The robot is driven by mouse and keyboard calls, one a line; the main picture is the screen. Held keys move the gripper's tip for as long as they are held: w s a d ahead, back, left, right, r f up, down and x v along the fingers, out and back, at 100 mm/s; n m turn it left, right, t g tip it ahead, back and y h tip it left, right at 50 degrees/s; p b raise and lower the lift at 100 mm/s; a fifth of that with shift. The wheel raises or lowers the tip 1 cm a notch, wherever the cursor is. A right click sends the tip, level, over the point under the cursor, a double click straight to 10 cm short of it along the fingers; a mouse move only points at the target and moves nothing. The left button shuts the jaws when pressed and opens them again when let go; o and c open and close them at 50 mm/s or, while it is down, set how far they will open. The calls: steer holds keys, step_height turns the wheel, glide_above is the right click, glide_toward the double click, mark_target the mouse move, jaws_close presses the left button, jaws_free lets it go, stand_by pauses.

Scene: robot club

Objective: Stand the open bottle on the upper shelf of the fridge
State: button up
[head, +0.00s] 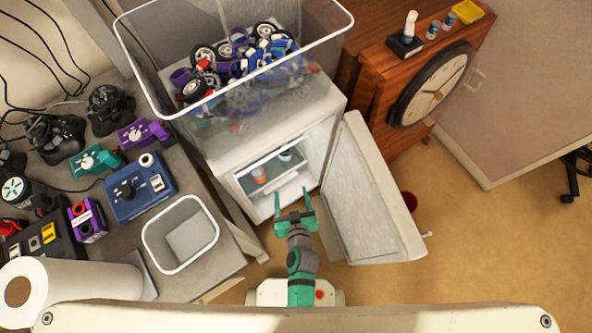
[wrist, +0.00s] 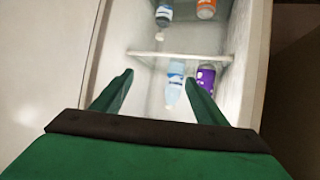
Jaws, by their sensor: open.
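The small white fridge (head: 275,115) stands open, its door (head: 365,190) swung to the right. My gripper (head: 293,194) is in front of the opening, fingers apart and pointing in. In the wrist view my gripper (wrist: 158,80) frames a clear bottle with a pale blue label (wrist: 175,85), which looks farther inside. A purple can (wrist: 206,76) stands beside it. Past a white shelf edge (wrist: 180,57) are a blue-labelled bottle (wrist: 163,15) and an orange container (wrist: 206,8). The wrist picture looks upside down. I cannot tell which bottle is open. Nothing is visibly gripped.
A clear bin (head: 235,40) of wheels and parts sits on the fridge. A bench (head: 165,225) with controllers, an empty clear bin (head: 181,233) and a paper roll (head: 70,288) is at left. A wooden cabinet (head: 385,60) with a clock (head: 432,84) stands right.

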steer(key=s+d+r+m+t+h, duration=0.1)
steer(key=s+r, duration=0.7)
steer(key=r, duration=0.4)
steer(key=s+r+m+t+h, duration=0.1)
steer(key=s+r+t, duration=0.1)
steer(key=s+r, duration=0.7)
step_height(320, 180, up, 3)
steer(key=shift+d+r, duration=0.1)
steer(key=shift+d, duration=0.3)
